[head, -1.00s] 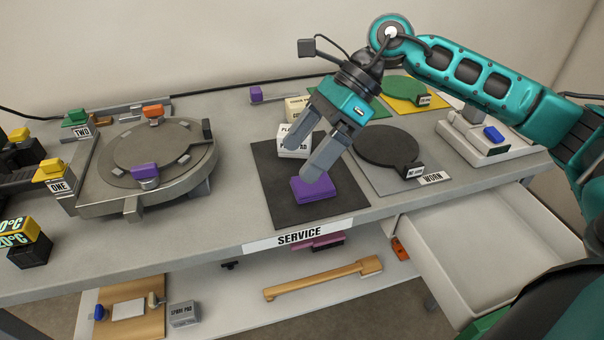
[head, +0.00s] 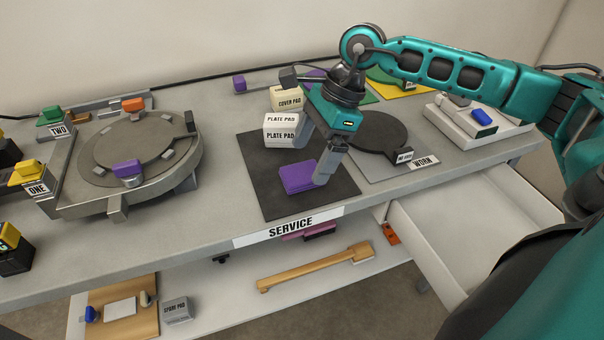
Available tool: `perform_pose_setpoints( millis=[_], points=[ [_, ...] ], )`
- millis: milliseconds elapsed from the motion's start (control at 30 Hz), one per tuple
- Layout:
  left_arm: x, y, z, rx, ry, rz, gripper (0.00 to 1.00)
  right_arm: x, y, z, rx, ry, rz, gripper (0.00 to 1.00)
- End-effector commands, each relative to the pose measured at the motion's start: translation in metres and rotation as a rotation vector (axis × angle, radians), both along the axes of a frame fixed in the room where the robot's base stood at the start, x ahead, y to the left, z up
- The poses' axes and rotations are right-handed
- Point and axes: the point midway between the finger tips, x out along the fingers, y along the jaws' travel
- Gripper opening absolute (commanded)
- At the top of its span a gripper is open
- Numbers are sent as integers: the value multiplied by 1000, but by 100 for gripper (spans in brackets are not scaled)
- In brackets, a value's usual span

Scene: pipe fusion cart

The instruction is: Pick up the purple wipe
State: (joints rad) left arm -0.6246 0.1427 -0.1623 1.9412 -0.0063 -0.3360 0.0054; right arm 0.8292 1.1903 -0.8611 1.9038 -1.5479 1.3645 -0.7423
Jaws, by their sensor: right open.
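The purple wipe (head: 298,178) is a small folded purple block lying flat on the dark service mat (head: 262,160). My right gripper (head: 311,163) points down at the wipe's right and far side. Its jaws are open. The nearer finger overlaps the wipe's right edge in the picture, and the other finger shows behind, by the plate pad boxes. I cannot tell whether a finger touches the wipe. My left gripper is not in view.
Plate pad boxes (head: 280,131) and a cover pad box (head: 287,98) stand just behind the wipe. A dark round plate (head: 375,135) lies right of the gripper. An open drawer (head: 470,225) juts out at the front right. The mat's front left is clear.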

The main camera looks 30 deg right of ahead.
Motion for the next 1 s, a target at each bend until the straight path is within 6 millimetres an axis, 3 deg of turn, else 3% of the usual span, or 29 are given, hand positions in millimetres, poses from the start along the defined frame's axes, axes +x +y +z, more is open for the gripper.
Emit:
perform_pose_setpoints(
  millis=[200, 500, 1000],
  points=[
    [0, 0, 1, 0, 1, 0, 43, 3, 10, -28, 2, 2, 1, 94],
    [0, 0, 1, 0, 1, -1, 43, 4, 11, -31, 1, 1, 0, 93],
    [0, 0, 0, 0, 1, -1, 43, 4, 11, -31, 1, 1, -1, 45]
  ],
)
